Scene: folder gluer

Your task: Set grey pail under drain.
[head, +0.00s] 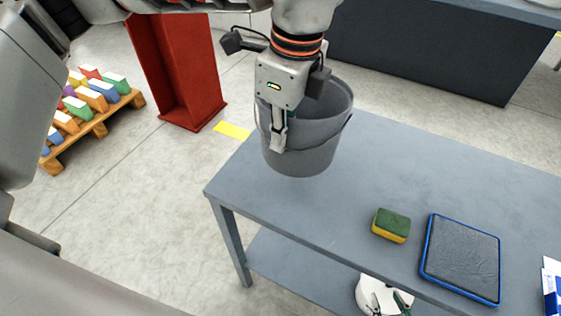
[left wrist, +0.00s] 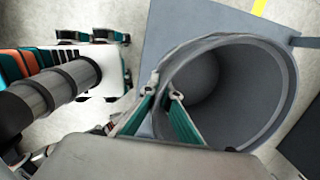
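No drain is visible.
The grey table (head: 450,165) carries a green-yellow sponge (head: 391,225) and a blue-rimmed dark tray (head: 460,258). A red column (head: 178,70), a pallet of coloured boxes (head: 95,125) and a yellow floor mark (head: 231,131) lie left. A dark bench (head: 420,50) stands behind.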

